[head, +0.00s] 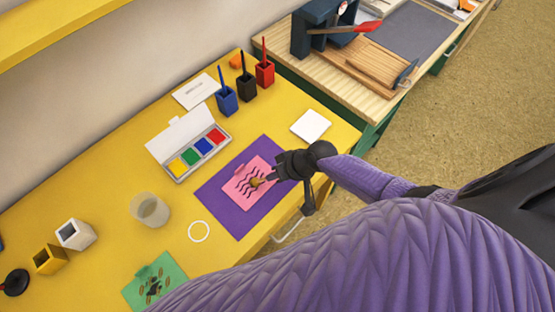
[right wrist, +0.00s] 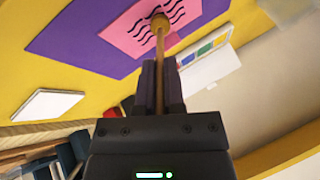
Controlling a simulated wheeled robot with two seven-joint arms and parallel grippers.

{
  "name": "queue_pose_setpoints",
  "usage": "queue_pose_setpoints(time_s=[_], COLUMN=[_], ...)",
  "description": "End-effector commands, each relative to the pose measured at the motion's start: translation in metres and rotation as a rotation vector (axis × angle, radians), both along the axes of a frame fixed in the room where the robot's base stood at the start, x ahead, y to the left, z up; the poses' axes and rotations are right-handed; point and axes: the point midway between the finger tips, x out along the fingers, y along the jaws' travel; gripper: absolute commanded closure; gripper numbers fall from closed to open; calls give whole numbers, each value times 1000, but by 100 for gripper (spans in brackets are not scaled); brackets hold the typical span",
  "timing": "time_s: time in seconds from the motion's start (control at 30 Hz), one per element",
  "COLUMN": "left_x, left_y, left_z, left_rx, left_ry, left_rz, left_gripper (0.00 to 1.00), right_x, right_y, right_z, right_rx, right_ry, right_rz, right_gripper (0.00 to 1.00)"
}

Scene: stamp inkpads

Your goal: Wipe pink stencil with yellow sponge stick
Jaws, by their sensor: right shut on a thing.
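The pink stencil (head: 248,183) with dark wavy lines lies on a purple mat (head: 217,200) on the yellow table. My right gripper (head: 275,175) is at the stencil's right edge, shut on the yellow sponge stick (head: 257,182). In the right wrist view the stick (right wrist: 160,45) runs out from between the fingers (right wrist: 160,85), and its yellow tip lies over the stencil (right wrist: 140,30), at the wavy lines. I cannot tell whether the tip touches it. My left gripper is not in view.
A paint box (head: 187,147) with several colours stands behind the mat. A white square (head: 311,126) lies right of it. A cup (head: 150,209), a white ring (head: 199,231) and a green stencil (head: 156,281) are to the left. Blue (head: 227,101), black (head: 246,87) and red (head: 264,73) holders stand at the back.

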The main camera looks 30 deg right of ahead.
Motion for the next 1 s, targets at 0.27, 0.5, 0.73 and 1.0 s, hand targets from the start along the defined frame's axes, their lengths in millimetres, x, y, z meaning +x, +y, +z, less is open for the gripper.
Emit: queue_pose_setpoints(time_s=[0.27,0.5,0.73,1.0], left_x=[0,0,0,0], left_y=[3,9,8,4], left_z=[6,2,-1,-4], left_rx=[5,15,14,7], left_ry=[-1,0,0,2], left_rz=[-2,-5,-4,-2], left_gripper=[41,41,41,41], right_x=[-5,-3,1,5], right_y=[11,6,-2,-11], right_z=[1,-1,0,2], right_rx=[0,-1,-1,-1], right_ry=[1,0,0,-2], right_rz=[2,0,0,1], right_gripper=[100,100,100,100])
